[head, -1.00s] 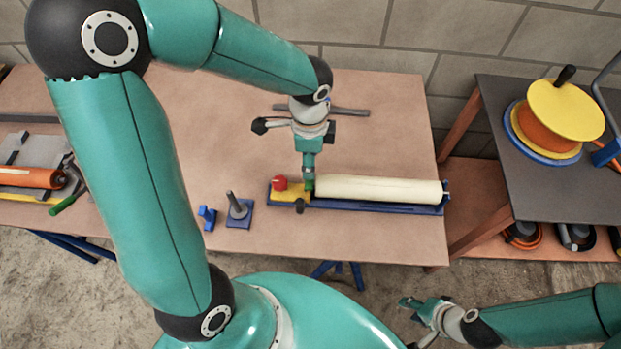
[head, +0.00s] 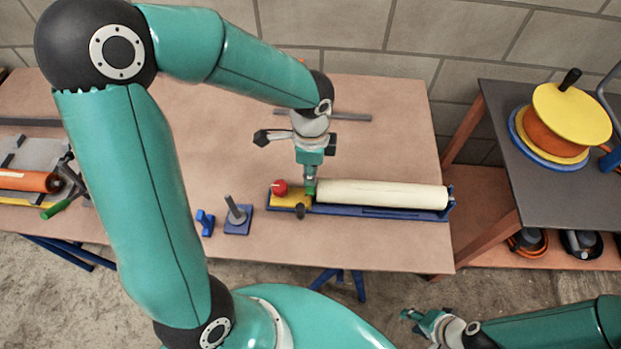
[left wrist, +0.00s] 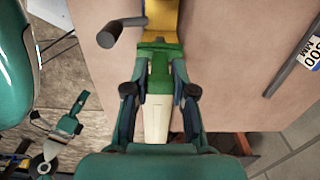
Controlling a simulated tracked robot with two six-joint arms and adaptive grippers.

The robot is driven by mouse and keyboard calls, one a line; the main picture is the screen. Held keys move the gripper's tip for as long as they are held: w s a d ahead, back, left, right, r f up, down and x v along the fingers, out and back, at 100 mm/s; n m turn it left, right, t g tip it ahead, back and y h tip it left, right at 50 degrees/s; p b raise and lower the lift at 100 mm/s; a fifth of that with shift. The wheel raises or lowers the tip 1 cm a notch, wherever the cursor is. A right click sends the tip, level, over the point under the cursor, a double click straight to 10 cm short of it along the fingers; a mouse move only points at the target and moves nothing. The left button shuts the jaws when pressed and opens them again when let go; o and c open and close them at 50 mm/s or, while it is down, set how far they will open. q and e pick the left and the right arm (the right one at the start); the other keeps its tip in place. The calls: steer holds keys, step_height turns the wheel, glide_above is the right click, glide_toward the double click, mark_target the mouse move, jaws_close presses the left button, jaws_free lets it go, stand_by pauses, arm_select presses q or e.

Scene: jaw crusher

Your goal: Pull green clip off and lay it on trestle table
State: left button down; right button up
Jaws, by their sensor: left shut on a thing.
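The green clip (head: 310,191) is at the left end of a long cream roll (head: 382,194), on a blue base (head: 400,213) on the trestle table (head: 375,250). My left gripper (head: 309,183) points down and is shut on the clip. In the left wrist view the clip (left wrist: 158,72) sits between the two fingers, with the cream roll (left wrist: 156,122) below it. I cannot tell whether the clip still touches the base. My right gripper (head: 413,322) hangs low in front of the table, empty, with its fingers seeming apart.
A yellow block with a red knob (head: 280,187) adjoins the clip on the left. A blue stand with a grey peg (head: 236,216) and a small blue piece (head: 205,221) stand further left. A grey bar lies behind. A side table with a yellow spool (head: 571,112) stands right.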

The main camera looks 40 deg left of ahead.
arm_select(q)
steer(key=shift+r, duration=0.15)
steer(key=shift+w+r+p, duration=0.1)
steer(key=shift+r+p, duration=0.25)
steer(key=shift+p, duration=0.1)
steer(key=shift+r+p, duration=0.3)
steer(key=shift+r, duration=0.4)
steer(key=shift+r+p, duration=1.75)
steer(key=shift+r, duration=0.1)
